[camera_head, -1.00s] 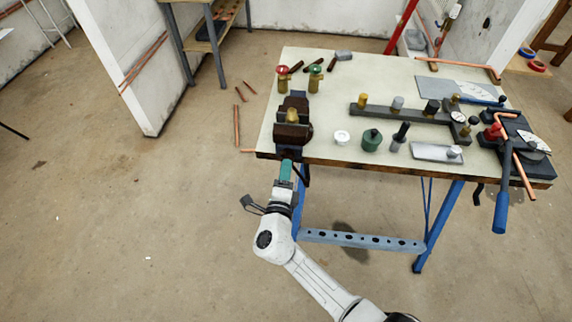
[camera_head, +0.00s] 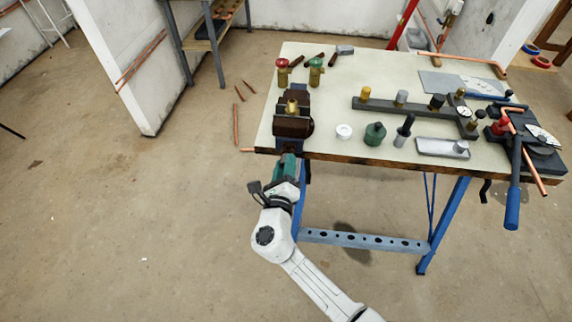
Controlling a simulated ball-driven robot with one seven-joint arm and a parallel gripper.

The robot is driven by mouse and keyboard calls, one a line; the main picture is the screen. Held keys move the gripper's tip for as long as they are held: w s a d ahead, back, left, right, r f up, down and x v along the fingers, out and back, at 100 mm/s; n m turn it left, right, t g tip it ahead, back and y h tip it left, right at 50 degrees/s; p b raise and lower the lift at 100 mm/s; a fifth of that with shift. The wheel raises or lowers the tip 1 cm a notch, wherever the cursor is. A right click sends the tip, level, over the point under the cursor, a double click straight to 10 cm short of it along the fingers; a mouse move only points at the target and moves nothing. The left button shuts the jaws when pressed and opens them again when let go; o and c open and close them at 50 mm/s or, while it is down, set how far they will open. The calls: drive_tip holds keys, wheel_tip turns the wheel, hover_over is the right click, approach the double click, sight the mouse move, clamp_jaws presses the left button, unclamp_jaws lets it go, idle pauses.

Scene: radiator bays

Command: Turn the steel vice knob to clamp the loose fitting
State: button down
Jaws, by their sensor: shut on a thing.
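The dark brown and black vice (camera_head: 292,126) sits at the left front edge of the workbench. A brass fitting (camera_head: 292,106) stands between its jaws; I cannot tell how tightly it is held. My gripper (camera_head: 288,157) reaches up from below to the front of the vice, just at the bench edge. It is shut on the vice knob, which is mostly hidden by the teal fingers and the bench edge. A dark bar shows just right of the gripper.
On the bench (camera_head: 340,98), two brass valves (camera_head: 316,74) stand behind the vice. A white ring (camera_head: 344,131), a green knob piece (camera_head: 375,134) and a black-handled tool (camera_head: 404,131) stand to the right. A pipe bender (camera_head: 514,165) overhangs the right edge.

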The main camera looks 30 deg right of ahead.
drive_tip(key=m+b, duration=0.2)
drive_tip(key=m, duration=0.1)
drive_tip(key=m+b, duration=0.3)
drive_tip(key=m, duration=0.1)
drive_tip(key=m+b, duration=0.3)
drive_tip(key=shift+f, duration=0.35)
drive_tip(key=c, duration=1)
unclamp_jaws()
drive_tip(key=shift+r+p, duration=0.35)
drive_tip(key=shift+o, duration=0.2)
drive_tip(key=p+v, duration=0.2)
drive_tip(key=v, duration=0.5)
